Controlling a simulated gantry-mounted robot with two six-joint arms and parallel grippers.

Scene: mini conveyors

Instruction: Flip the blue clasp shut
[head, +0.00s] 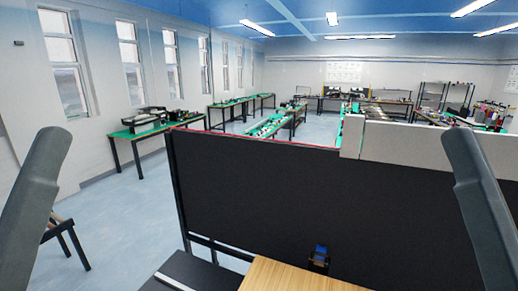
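A small blue part (321,250), which looks like the blue clasp, shows in the head view at the bottom, right of centre. It sits on a small dark object (318,265) in front of the black panel, at the back edge of a wooden surface. It is too small to tell whether it stands open or shut. Grey links of my arms rise at the left and right edges. Neither gripper is in view, and nothing of mine shows near the blue part.
A wide black panel (300,195) stands behind the blue part. The wooden surface (285,278) is at the bottom, with a dark surface (185,273) to its left. Green-topped benches (150,130) are far off, across open floor (130,205).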

